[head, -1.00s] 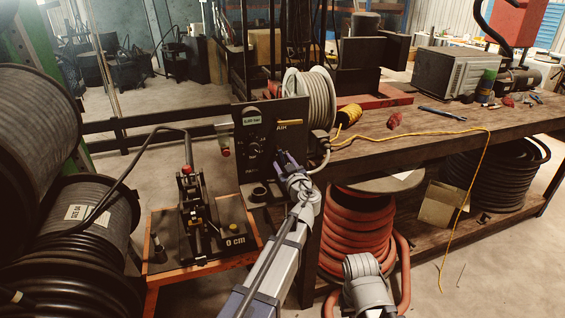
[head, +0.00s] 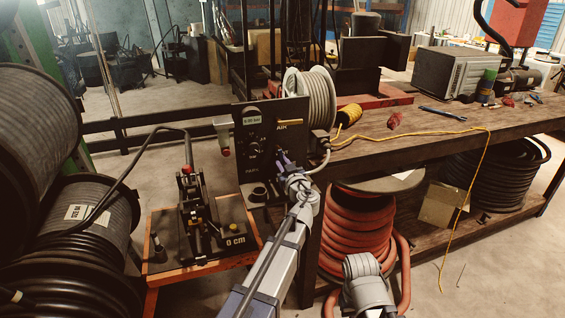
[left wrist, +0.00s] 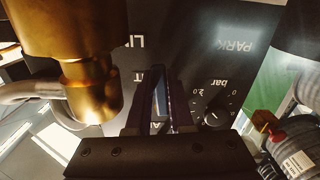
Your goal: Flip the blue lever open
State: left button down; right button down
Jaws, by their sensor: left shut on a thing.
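The black control panel (head: 262,125) stands upright at the table's left end, with a dial, a small readout and white lettering. My left gripper (head: 283,162) is at the panel's lower right part. In the left wrist view the panel (left wrist: 190,35) appears upside down. There the left gripper's fingers (left wrist: 160,98) are close together near the panel face, shut on a narrow bluish piece (left wrist: 159,78), which looks like the blue lever. The fingers cover most of it, and its angle is hard to tell. In the head view the gripper hides the lever. My right gripper does not show.
A brass fitting (left wrist: 85,65) is close beside the fingers, and a black dial (left wrist: 213,115) lies on their other side. A crimping machine (head: 195,215) sits on an orange-edged stand left of the panel. A hose reel (head: 308,98) stands behind it.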

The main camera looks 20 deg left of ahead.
pick_arm(q)
jog(key=shift+s+a+m, duration=0.15)
jog(key=shift+a+m, duration=0.05)
jog(key=shift+m, duration=0.6)
jog(key=c, duration=0.8)
grip_release()
